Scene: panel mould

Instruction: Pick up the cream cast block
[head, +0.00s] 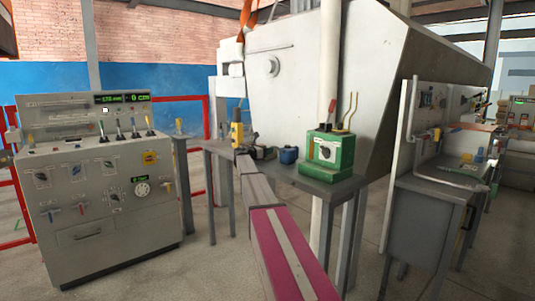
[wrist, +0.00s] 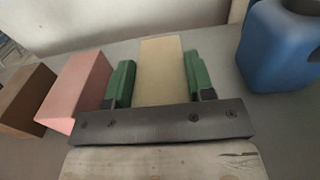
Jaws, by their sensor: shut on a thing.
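The cream cast block (wrist: 161,62) is in the middle of the wrist view, between the two green fingers of my gripper (wrist: 158,78). The fingers are shut on its left and right sides. Its near end is hidden behind the dark gripper bar. I cannot tell whether it touches the grey table (wrist: 215,50) or is just above it. In the head view my arm reaches out to the grey table (head: 310,182); the cream block cannot be made out there.
A pink block (wrist: 78,88) is close to my left finger, with a brown block (wrist: 27,98) further left. A blue jug (wrist: 280,45) stands to the right; it also shows in the head view (head: 288,156). A green box (head: 327,158) with levers stands at the table's right.

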